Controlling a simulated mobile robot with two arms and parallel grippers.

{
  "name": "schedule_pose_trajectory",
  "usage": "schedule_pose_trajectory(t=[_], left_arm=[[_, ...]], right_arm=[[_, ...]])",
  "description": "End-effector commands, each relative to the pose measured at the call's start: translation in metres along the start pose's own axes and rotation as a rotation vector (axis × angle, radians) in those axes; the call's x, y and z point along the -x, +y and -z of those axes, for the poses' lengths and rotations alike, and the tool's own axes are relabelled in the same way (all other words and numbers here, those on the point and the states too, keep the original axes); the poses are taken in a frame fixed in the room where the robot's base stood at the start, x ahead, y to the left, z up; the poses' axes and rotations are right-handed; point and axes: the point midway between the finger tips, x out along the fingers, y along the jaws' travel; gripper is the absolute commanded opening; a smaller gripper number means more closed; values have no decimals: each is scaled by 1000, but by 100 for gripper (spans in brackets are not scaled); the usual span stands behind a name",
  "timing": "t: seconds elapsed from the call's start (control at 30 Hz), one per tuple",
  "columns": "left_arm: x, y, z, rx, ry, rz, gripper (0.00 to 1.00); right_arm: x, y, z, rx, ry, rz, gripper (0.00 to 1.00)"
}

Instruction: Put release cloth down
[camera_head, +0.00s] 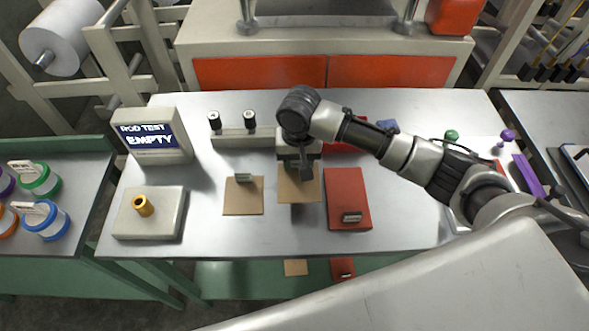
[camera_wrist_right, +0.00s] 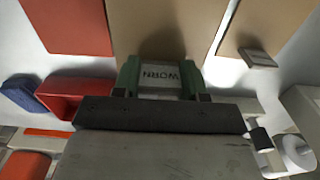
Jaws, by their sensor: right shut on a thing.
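My right gripper (camera_head: 301,172) is over the middle of the metal table, pointing down. In the right wrist view its green fingers (camera_wrist_right: 160,76) are shut on a grey tab marked "WORN" (camera_wrist_right: 160,76). The tab belongs to a tan cloth sheet (camera_wrist_right: 165,25), which also shows under the gripper in the head view (camera_head: 298,190). A dark shadow lies near its front edge; I cannot tell how far it is above the table. A second tan sheet (camera_head: 243,199) with a grey tab lies to its left, and a red sheet (camera_head: 347,190) with a tab to its right. My left gripper is not in view.
A sign reading "ROD TEST EMPTY" (camera_head: 153,136) and a pale block with a brass ring (camera_head: 143,205) stand at the left. A rack with two black knobs (camera_head: 233,138) is behind. A red open box (camera_wrist_right: 75,95) is near the gripper.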

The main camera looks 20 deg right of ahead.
Motion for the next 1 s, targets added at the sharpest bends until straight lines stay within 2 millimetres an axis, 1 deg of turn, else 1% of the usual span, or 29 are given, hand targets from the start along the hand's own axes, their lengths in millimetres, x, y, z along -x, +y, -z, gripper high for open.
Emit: schedule_pose_trajectory(t=[0.03,0.17,0.3,0.43,0.83,0.87,1.0], left_arm=[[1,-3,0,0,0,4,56],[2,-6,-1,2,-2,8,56],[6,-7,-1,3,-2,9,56],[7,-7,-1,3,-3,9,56],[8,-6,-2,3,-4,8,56],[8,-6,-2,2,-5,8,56],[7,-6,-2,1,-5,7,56]], right_arm=[[-2,-5,-1,0,0,-1,19],[-9,-10,-1,-2,0,-2,19],[-29,-10,-2,-1,-2,-4,19],[-44,-10,-2,0,1,-2,19],[-50,-10,-2,-1,0,-1,19],[-49,-10,-2,-1,1,-1,47],[-49,-10,-2,0,1,-1,68]])
